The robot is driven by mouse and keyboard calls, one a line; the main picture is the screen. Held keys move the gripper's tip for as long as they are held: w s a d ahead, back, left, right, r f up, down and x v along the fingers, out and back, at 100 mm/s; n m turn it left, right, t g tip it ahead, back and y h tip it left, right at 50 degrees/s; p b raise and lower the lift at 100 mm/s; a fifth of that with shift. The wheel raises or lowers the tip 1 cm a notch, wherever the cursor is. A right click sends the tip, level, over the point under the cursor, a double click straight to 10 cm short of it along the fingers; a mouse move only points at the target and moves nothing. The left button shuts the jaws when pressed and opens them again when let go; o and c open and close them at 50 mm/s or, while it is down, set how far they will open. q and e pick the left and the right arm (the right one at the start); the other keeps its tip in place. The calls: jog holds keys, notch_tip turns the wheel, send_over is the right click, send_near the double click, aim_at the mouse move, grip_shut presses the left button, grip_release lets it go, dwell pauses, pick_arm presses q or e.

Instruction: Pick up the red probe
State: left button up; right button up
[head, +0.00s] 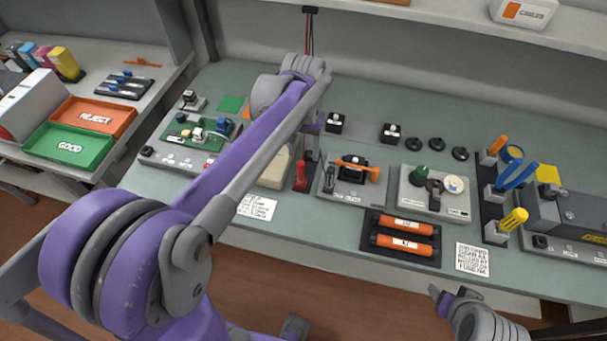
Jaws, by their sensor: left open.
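The red probe (301,176) stands upright near the middle of the bench, beside a dark probe or holder, left of a grey device with an orange bar. My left arm reaches across the bench from the lower left. My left gripper (312,127) points down just above and behind the red probe. It is open, with nothing seen in it, and is partly hidden by my forearm. My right gripper (455,297) is at the bottom right, in front of the bench edge and apart from the probe. Its jaw opening is unclear.
A black tray with orange cartridges (405,246) lies at the front edge. A grey device (352,196) is close right of the probe. A beige block (277,172) is close left. A red and a black cable (310,38) hang from above. Green and orange bins (70,146) stand left.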

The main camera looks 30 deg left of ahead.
aim_at(301, 171)
pick_arm(q)
notch_tip(301, 171, down, 3)
jog(key=shift+a+r, duration=0.1)
jog(key=shift+r, duration=0.1)
jog(key=f, duration=0.5)
jog(key=shift+s+f, duration=0.35)
jog(key=shift+s, duration=0.05)
grip_shut()
